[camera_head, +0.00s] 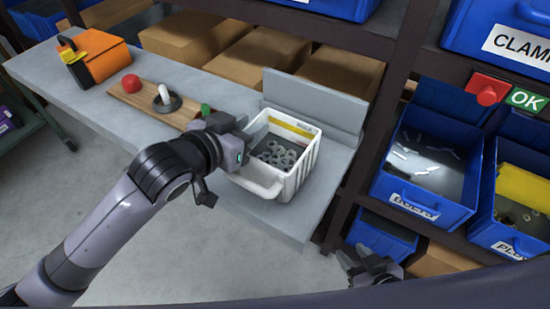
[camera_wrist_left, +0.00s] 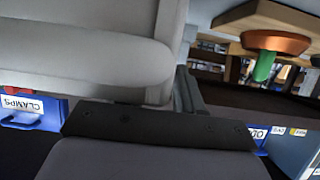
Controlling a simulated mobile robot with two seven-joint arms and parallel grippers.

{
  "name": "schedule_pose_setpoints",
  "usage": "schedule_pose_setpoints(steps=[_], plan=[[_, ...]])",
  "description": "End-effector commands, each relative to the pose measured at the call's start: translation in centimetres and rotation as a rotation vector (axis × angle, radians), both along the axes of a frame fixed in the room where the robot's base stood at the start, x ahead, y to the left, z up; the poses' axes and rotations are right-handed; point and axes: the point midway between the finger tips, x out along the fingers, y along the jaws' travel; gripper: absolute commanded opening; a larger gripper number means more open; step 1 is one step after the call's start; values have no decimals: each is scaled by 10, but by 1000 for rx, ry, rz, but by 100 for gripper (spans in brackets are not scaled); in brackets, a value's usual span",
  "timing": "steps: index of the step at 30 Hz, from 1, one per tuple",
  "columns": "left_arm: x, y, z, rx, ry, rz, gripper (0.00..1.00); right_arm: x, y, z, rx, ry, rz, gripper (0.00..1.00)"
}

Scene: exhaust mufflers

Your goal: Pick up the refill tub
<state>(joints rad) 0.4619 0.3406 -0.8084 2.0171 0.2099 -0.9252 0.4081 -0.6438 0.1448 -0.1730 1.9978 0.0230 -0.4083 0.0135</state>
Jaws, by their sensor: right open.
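The refill tub (camera_head: 304,168) is a white, open-topped tub with a yellow strip inside and several grey rings at its bottom. It stands upright on the grey bench. My left gripper (camera_head: 245,128) is at the tub's left rim, its fingers partly hidden; I cannot tell whether they grip the rim. In the left wrist view a large pale surface, apparently the tub (camera_wrist_left: 80,48), fills the upper left, close to the left gripper (camera_wrist_left: 188,92). My right gripper (camera_head: 367,266) is open and empty, low at the bottom right, away from the tub.
A grey upright panel (camera_head: 310,107) stands behind the tub. A wooden board (camera_head: 150,101) with red and green knobs lies to its left, beyond it an orange case (camera_head: 95,55). Shelves with blue bins (camera_head: 425,160) stand at the right.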

Motion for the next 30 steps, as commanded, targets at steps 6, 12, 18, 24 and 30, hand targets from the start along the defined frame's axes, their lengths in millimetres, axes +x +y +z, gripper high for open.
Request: schedule_pose_setpoints(steps=[6,12,18,24,30], plan=[[2,-2,-1,0,-1,0,35,0,0,0,1,-1,1,43],[2,-1,-1,0,0,0,0,1,0,0,0,-1,0,43],[2,-1,-1,0,0,0,0,1,0,0,0,-2,0,43],[2,-1,-1,0,0,0,0,0,-1,-1,-1,0,-1,43],[2,-1,-1,1,1,0,0,0,-1,-2,-3,0,-2,43]])
